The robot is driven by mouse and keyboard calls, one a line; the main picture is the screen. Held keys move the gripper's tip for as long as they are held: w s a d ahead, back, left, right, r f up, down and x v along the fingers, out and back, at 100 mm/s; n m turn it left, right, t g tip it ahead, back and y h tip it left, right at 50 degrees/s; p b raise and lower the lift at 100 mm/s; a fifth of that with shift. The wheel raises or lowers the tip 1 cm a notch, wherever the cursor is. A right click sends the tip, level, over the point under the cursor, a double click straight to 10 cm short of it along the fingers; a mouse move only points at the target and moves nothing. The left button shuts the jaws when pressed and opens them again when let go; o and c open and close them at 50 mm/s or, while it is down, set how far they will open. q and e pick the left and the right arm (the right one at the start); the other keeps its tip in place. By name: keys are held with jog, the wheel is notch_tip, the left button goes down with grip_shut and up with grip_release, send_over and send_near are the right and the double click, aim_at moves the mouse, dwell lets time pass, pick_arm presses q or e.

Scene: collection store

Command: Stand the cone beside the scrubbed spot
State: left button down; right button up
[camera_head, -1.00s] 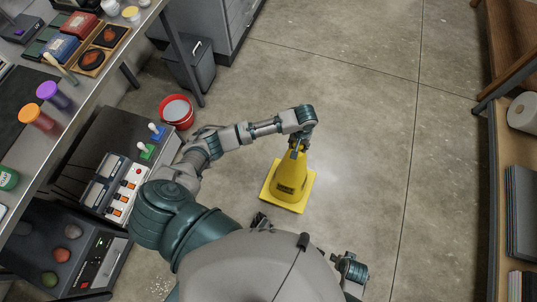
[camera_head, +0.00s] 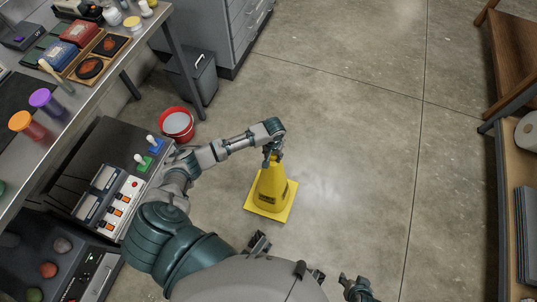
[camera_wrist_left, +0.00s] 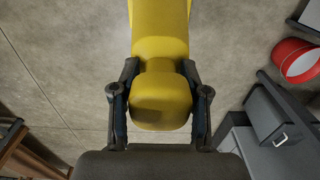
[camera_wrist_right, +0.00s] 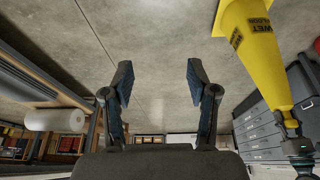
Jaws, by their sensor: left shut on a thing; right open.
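The yellow cone (camera_head: 271,186) is upright in the head view, in front of my body. My left gripper (camera_head: 272,155) is shut on its top. In the left wrist view the rounded cone top (camera_wrist_left: 160,95) sits between both fingers (camera_wrist_left: 160,100). I cannot tell whether its square base touches the floor or hangs just above it. A paler, shiny patch (camera_head: 325,168) on the concrete right of the cone may be the scrubbed spot; its edge is unclear. My right gripper (camera_wrist_right: 158,75) is open and empty; the cone (camera_wrist_right: 255,45) stands to its right in that view.
A red bucket (camera_head: 178,124) stands on the floor at left, near a grey bin (camera_head: 192,78) and drawer cabinet (camera_head: 235,30). A workbench (camera_head: 125,65) and control units line the left. Wooden shelving (camera_head: 505,180) stands at right. The floor between is clear.

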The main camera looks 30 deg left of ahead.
pick_arm(q)
jog(key=a, duration=0.1)
jog(key=w+a, duration=0.1)
jog(key=a, duration=0.1)
jog(key=shift+f, duration=0.15)
notch_tip(320, 180, down, 3)
jog(key=shift+s+f+b, duration=0.1)
jog(key=shift+f+b, duration=0.05)
jog(key=shift+b, duration=0.9)
pick_arm(e)
jog(key=w+a+r+t+y, duration=0.1)
jog(key=w+t, duration=0.3)
jog(key=w, duration=0.4)
jog(key=shift+a+r+t, duration=0.3)
jog(key=shift+a+r, duration=0.15)
jog(key=shift+a, duration=0.45)
pick_arm(q)
jog(key=c, duration=0.6)
grip_release()
pick_arm(e)
jog(key=shift+d, duration=0.1)
